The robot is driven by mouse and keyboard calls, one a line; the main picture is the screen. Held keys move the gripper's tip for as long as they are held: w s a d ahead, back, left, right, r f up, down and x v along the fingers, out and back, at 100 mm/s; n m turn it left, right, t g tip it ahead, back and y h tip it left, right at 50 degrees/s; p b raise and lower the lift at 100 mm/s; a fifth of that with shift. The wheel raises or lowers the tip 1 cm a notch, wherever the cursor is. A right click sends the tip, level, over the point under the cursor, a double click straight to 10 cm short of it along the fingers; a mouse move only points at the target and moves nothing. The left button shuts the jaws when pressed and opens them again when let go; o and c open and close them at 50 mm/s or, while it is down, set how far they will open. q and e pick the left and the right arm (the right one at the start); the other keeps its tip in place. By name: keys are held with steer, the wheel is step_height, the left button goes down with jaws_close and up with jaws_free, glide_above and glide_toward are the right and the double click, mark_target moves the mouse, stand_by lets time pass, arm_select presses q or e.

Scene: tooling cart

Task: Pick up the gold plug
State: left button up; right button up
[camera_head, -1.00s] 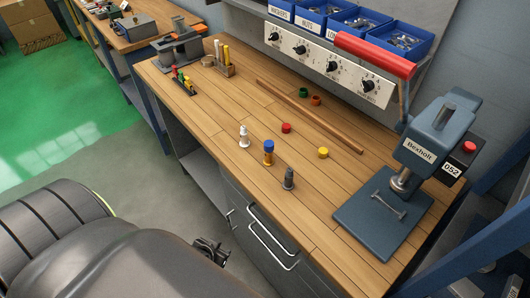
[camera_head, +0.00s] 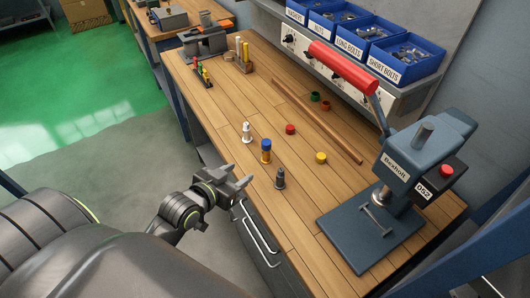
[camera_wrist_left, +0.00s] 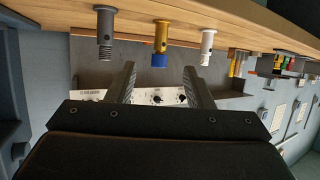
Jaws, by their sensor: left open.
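The gold plug (camera_head: 266,156), with a blue cap, stands upright on the wooden bench top between a white plug (camera_head: 247,132) and a dark grey plug (camera_head: 280,179). My left gripper (camera_head: 241,175) is open and empty beside the bench's front edge, apart from the plugs. In the left wrist view, which looks upside down, the gold plug (camera_wrist_left: 161,34) lines up with the gap between the open fingers (camera_wrist_left: 160,70), beyond their tips. The grey plug (camera_wrist_left: 105,30) and white plug (camera_wrist_left: 207,45) are to either side. My right gripper is not in view.
Red (camera_head: 290,129) and yellow (camera_head: 321,157) caps lie behind the plugs. A wooden strip (camera_head: 315,117) runs along the bench. A blue press (camera_head: 405,170) stands at the right.

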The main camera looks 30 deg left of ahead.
arm_select(q)
steer(key=p, duration=0.2)
glide_toward(264, 155)
steer(key=x, duration=0.5)
steer(key=shift+w+d+f, duration=0.1)
steer(key=shift+w+d, duration=0.05)
steer(key=shift+w+f, duration=0.2)
steer(key=shift+w, duration=0.55)
steer(key=shift+p+x, duration=0.75)
steer(key=shift+x, duration=1.5)
steer(key=shift+f, duration=0.15)
steer(key=shift+s, duration=0.1)
steer(key=shift+c, duration=0.5)
jaws_close()
